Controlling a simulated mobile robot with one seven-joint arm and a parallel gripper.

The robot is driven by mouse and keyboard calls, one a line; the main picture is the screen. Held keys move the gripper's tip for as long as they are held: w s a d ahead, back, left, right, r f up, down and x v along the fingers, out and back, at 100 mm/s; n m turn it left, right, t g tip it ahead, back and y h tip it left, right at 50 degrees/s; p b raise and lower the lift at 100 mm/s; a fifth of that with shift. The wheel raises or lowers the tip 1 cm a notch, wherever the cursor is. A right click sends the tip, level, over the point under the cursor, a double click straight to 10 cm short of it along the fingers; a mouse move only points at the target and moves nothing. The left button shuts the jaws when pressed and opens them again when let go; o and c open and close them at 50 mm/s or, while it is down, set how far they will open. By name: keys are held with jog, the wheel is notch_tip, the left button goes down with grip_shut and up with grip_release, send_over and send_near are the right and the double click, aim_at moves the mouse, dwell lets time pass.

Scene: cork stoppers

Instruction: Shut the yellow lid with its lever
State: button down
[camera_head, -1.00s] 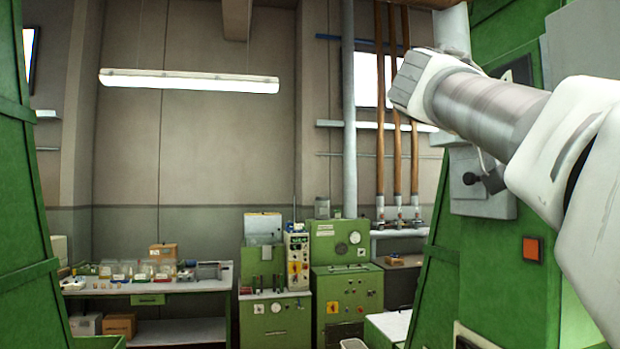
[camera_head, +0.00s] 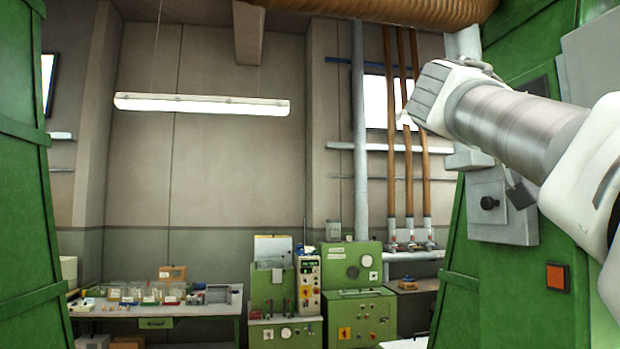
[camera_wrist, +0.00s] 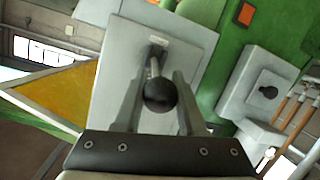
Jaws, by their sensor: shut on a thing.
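In the wrist view, my gripper (camera_wrist: 160,78) is shut on a lever with a round black knob (camera_wrist: 160,97). One finger lies on each side of it, and the knob shows between them. The lever's thin metal rod runs from the knob to a slot in a large light grey plate (camera_wrist: 115,50). The yellow lid (camera_wrist: 60,95) is at the left of the wrist view, a tilted yellow panel with a pale frame, beside the plate. I do not make out the lid, the held lever or my gripper in the head view, where my arm crosses the upper right.
A green machine wall has another grey box with a black knob (camera_head: 490,203) and an orange button (camera_head: 557,277). That box also shows right of my gripper in the wrist view (camera_wrist: 250,105). A workbench with jars (camera_head: 150,293) and green cabinets (camera_head: 355,315) stand farther back.

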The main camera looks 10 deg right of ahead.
jog(key=shift+f, duration=0.25)
jog(key=c, duration=0.9)
grip_release()
jog(key=o, duration=0.4)
jog(key=shift+a+r, duration=0.1)
jog(key=shift+r, duration=0.05)
jog(key=p+v, duration=0.1)
jog(key=v, duration=1.6)
jog(key=shift+s+a, duration=0.1)
jog(key=shift+a, duration=0.15)
